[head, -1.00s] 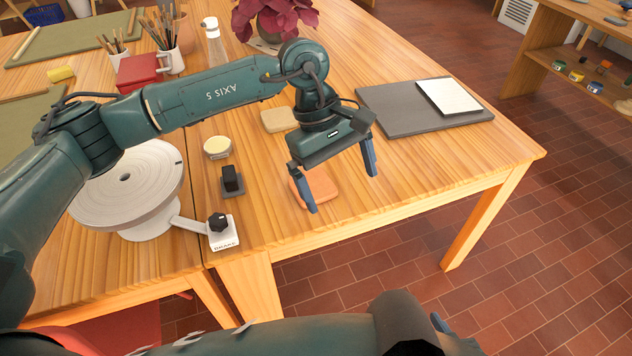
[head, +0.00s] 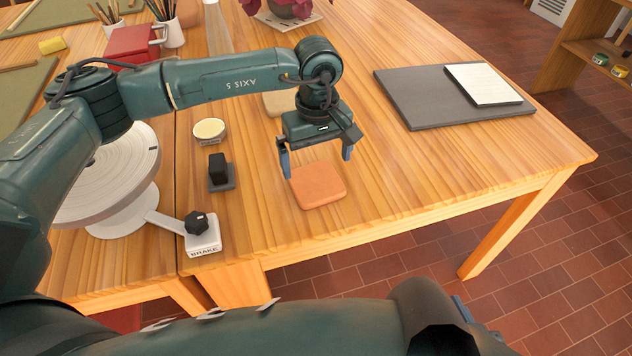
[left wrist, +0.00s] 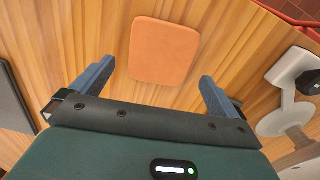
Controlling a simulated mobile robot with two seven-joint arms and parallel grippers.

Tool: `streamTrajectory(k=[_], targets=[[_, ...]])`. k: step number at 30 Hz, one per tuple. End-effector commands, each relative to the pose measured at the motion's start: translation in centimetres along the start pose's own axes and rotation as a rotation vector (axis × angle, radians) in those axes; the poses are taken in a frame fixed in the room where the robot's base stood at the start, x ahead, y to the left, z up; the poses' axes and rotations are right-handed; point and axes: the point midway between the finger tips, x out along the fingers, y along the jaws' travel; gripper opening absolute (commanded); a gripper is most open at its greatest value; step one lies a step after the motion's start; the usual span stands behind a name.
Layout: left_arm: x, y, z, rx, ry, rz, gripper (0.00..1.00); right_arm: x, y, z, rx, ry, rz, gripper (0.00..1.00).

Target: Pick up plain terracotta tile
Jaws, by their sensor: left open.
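The plain terracotta tile (head: 319,186) lies flat on the wooden table near its front edge. It is an orange square with rounded corners. My left gripper (head: 318,166) is open and empty, just behind and above the tile in the head view. In the left wrist view the tile (left wrist: 164,51) lies beyond the fingertips, roughly centred between the two blue fingers (left wrist: 158,75). No finger visibly touches it. Blue finger-like parts of my right gripper (head: 462,309) show at the bottom right, mostly hidden behind my arm.
A beige tile (head: 275,104) lies behind my left wrist. A black block (head: 218,169), a round pale-topped tin (head: 209,131) and a wheel with a brake box (head: 203,237) stand to the left. A grey board (head: 420,110) with a white tile (head: 483,85) lies right.

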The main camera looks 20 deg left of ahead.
Motion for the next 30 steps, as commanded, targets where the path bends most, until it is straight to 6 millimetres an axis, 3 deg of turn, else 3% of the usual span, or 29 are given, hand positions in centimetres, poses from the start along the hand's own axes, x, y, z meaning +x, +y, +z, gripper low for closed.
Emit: streamTrajectory(k=[12, 20, 30], targets=[[5.0, -0.3, 0.0, -0.001, -0.002, 0.000, 1.00, 0.1, -0.1, 0.2, 0.004, -0.015, -0.002, 0.36], [5.3, -0.2, 0.0, 0.000, -0.001, 0.000, 1.00, 0.1, -0.1, 0.1, 0.004, -0.013, -0.003, 0.36], [5.3, -0.2, 0.0, 0.000, -0.001, 0.001, 0.73, 0.1, -0.2, 0.1, 0.004, -0.011, -0.004, 0.36]])
